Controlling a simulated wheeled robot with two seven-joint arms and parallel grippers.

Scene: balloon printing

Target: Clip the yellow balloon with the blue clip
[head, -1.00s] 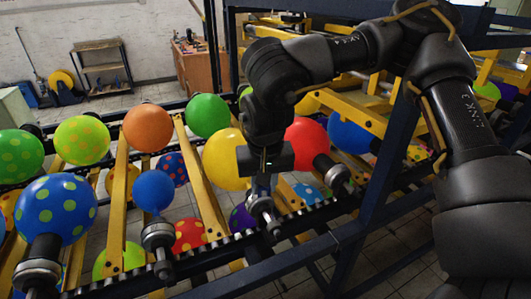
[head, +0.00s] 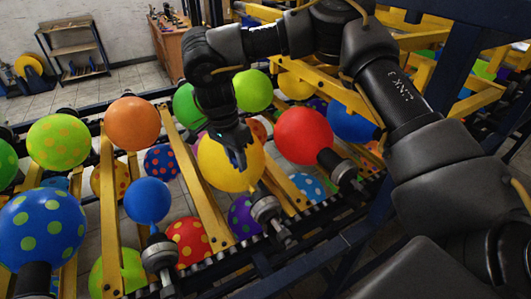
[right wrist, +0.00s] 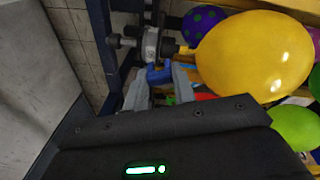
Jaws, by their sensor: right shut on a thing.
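The yellow balloon (head: 217,172) hangs on its nozzle (head: 264,207) on the rack. It also shows at the right of the right wrist view (right wrist: 255,55), its neck towards the metal nozzle (right wrist: 150,45). My right gripper (head: 240,164) overlaps the balloon's middle in the head view. In the right wrist view its two grey fingers (right wrist: 160,80) are shut on the small blue clip (right wrist: 159,73). My left gripper is out of view.
A red balloon (head: 303,136) is right of the yellow one, and a small blue balloon (head: 147,200) is left. A green balloon (head: 188,108) is behind. Yellow bars (head: 200,180) and a dark chain rail (head: 300,230) run close by. A purple balloon (right wrist: 203,22) is near the nozzle.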

